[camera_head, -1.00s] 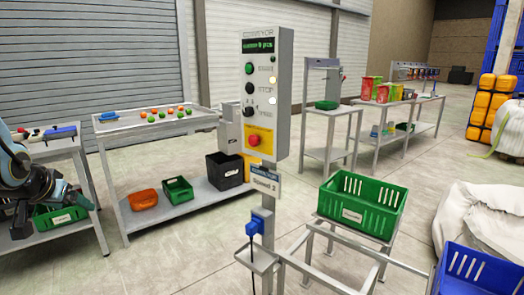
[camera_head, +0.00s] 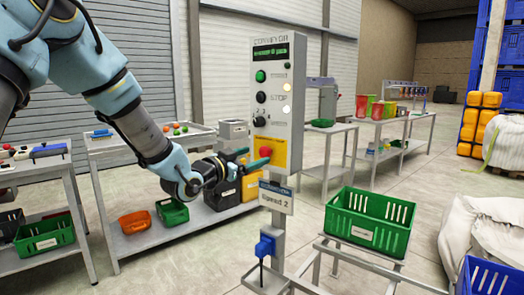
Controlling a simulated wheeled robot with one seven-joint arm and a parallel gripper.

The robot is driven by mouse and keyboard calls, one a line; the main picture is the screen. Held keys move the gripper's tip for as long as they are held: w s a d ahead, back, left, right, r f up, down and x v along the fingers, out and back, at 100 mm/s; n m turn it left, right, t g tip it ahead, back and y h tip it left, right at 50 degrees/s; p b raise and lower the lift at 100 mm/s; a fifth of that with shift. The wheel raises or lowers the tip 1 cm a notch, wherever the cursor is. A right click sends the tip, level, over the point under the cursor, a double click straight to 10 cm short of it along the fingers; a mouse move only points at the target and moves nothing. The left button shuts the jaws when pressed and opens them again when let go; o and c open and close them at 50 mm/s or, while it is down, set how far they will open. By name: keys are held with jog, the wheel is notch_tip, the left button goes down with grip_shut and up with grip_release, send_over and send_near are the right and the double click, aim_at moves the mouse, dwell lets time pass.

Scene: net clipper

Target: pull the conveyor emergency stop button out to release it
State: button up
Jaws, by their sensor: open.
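The conveyor control panel (camera_head: 272,80) stands on a grey post right of centre. Its red emergency stop button (camera_head: 265,152) sits on a yellow plate near the panel's lower end. My gripper (camera_head: 256,159) reaches in from the left with its fingers pointing at the button. The fingers are open and lie just left of the button and at its height. I cannot tell whether a fingertip touches the button. Above the button the panel has a green button, black knobs, two lit lamps and a green display. The button itself is partly visible beside the fingertips.
A "Speed 2" sign (camera_head: 276,197) and a blue plug (camera_head: 264,247) are on the post below the panel. A green crate (camera_head: 368,222) stands on a frame at right. A table with a lower shelf (camera_head: 140,240) stands behind my arm, holding bins.

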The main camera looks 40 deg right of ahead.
aim_at(263, 152)
jog(key=shift+w+d+p, duration=0.2)
jog(key=shift+d+p, duration=0.05)
jog(key=shift+d, duration=0.85)
jog(key=shift+w+d+p, duration=0.2)
jog(key=shift+d+p, duration=0.05)
jog(key=shift+d, duration=0.8)
grip_shut()
